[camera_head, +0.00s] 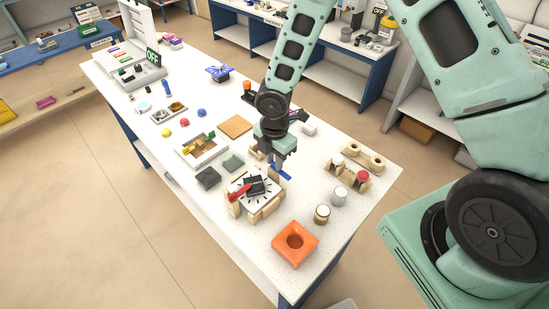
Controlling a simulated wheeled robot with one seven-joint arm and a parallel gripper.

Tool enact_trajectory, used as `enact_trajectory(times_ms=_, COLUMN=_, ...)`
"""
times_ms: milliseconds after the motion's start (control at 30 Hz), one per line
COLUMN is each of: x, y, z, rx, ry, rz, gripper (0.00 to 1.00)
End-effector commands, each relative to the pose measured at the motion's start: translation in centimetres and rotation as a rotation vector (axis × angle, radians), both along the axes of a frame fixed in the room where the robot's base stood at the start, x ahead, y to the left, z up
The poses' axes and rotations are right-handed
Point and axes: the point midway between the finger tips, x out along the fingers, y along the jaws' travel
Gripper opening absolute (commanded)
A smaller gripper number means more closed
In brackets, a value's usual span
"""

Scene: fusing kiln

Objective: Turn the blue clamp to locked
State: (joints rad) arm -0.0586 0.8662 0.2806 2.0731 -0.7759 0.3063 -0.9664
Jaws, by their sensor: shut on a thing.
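A wooden fixture (263,212) with a white top stands near the front of the white table (330,215). A dark block sits on it, and a red lever (240,192) lies across its left side. The blue clamp (285,174) shows as a small blue piece at the fixture's back right edge, just under my gripper (279,166). My gripper points down and is shut on the blue clamp. The fingers hide part of it, so I cannot tell its exact angle.
An orange block with a round hole (295,243) stands at the front right. Jars (322,214) and a wooden rack (358,171) are to the right. Dark blocks (208,177) and a parts tray (202,151) lie to the left.

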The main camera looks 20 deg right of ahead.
Motion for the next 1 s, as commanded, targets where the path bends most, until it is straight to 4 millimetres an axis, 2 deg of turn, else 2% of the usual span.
enact_trajectory(times_ms=367, x=0.02, y=0.09, z=-0.15, rx=0.000, ry=-0.001, rz=-0.129, gripper=0.00)
enact_trajectory(times_ms=1000, x=0.03, y=0.33, z=-0.21, rx=0.001, ry=-0.002, rz=-0.716, gripper=0.00)
